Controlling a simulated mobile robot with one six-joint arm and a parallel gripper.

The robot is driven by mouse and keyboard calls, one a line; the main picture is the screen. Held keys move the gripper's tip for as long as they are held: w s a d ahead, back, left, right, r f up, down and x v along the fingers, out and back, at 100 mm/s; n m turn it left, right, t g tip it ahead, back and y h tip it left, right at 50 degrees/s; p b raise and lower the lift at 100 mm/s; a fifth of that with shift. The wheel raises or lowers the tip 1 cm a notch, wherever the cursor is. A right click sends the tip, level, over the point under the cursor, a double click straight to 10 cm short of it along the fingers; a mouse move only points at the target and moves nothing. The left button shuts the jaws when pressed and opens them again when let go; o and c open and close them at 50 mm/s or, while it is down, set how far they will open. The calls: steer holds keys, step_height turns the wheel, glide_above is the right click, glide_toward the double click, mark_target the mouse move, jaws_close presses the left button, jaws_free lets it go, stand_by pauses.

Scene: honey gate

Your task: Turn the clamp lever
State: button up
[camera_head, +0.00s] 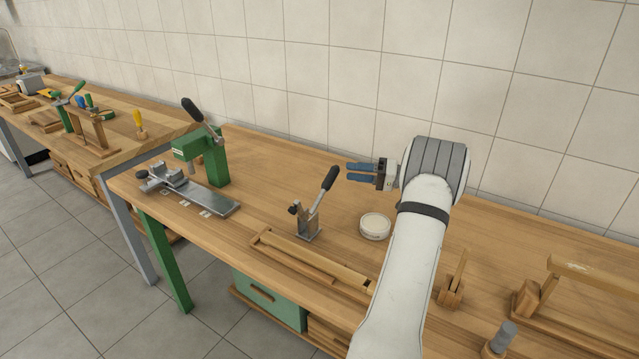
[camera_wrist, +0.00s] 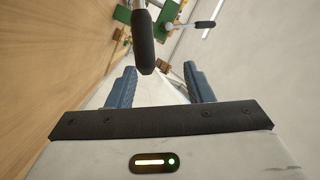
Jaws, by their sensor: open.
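The clamp lever (camera_head: 327,184) has a black grip and rises up and to the right from a small metal toggle clamp (camera_head: 307,225) on the wooden bench. My gripper (camera_head: 348,172) is open and empty, with blue fingers pointing left, just right of the lever's black grip in the head view. In the wrist view the black grip (camera_wrist: 143,45) hangs from the top, ahead of and roughly between my blue fingertips (camera_wrist: 158,75). The fingers look apart from it. The clamp's base is not clear in the wrist view.
A green press (camera_head: 208,158) with a black-handled lever stands left on the bench, behind a metal slide plate (camera_head: 205,197). A wooden rail (camera_head: 310,258) lies along the front. A tiled wall (camera_head: 400,70) closes the back.

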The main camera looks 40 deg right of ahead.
mark_target(324, 190)
steer(key=shift+w+a+f+b, duration=0.15)
steer(key=shift+f+b, duration=0.1)
steer(key=shift+f, duration=0.2)
steer(key=shift+s+a+f+b, duration=0.1)
steer(key=shift+a+f+b, duration=0.1)
steer(key=shift+f, duration=0.2)
steer(key=x, duration=0.8)
steer(key=shift+w+f, duration=0.15)
steer(key=shift+f, duration=0.3)
steer(key=shift+a, duration=0.1)
jaws_close()
